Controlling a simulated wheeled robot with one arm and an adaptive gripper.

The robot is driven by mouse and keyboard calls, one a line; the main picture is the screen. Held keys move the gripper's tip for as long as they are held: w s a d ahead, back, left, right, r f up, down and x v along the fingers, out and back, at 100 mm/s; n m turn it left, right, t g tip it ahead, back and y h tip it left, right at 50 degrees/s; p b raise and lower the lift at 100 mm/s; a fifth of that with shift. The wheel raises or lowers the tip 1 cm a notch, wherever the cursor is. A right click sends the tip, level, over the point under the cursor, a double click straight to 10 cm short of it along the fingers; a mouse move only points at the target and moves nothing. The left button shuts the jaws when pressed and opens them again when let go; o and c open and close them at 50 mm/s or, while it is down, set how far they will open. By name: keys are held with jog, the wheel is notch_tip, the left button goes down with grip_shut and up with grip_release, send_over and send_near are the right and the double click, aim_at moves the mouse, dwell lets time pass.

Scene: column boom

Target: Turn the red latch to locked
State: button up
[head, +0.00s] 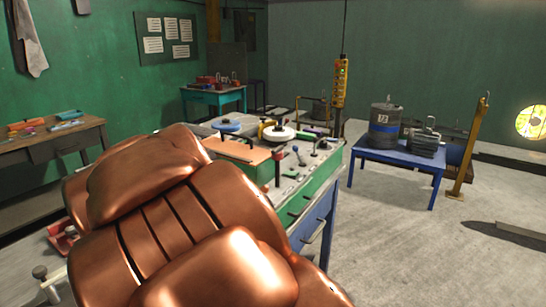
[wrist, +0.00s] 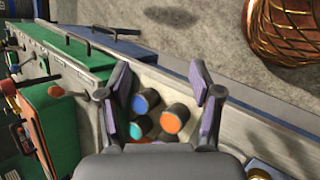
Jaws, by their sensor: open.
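I cannot pick out the red latch for certain in either view. In the wrist view, my gripper (wrist: 160,82) is open, with its two purple-grey fingers apart. Between and below the fingers stand dark round pieces with coloured tops: a blue one (wrist: 140,104), an orange one (wrist: 171,122) and a teal one (wrist: 142,126). No finger is seen closed on any of them. In the head view my copper arm hides the near bench and my gripper.
The green-sided workbench (head: 322,185) carries several tools and a white disc (head: 279,133). A blue table (head: 395,159) with a dark drum (head: 384,128) stands to the right. A yellow pendant (head: 340,82) hangs behind the bench. The floor at right is mostly clear.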

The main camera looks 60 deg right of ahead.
jog(key=w+d+r+n+g+h+b, duration=0.1)
jog(key=w+d+r+n+g+h, duration=0.25)
jog(key=d, duration=0.85)
jog(key=n+t+h+b, duration=0.2)
jog(key=n+t+h, duration=0.2)
jog(key=n+h, duration=0.45)
send_near(277, 153)
jog(key=d+n+y, duration=0.1)
jog(key=d+n, duration=0.1)
jog(key=d, duration=0.2)
jog(key=shift+w+r+g, duration=0.2)
jog(key=shift+w+g, duration=0.05)
jog(key=shift+w, duration=0.25)
jog(key=shift+s+d+p, duration=0.1)
jog(key=shift+s+d, duration=0.1)
jog(key=shift+d, duration=1.05)
jog(key=shift+s+d+p, duration=0.15)
jog(key=shift+s+d, duration=0.1)
jog(key=shift+d, duration=0.95)
jog(key=shift+s+d+p, duration=0.1)
jog(key=shift+s+d, duration=0.1)
jog(key=shift+d, duration=1.05)
jog(key=c, duration=1.2)
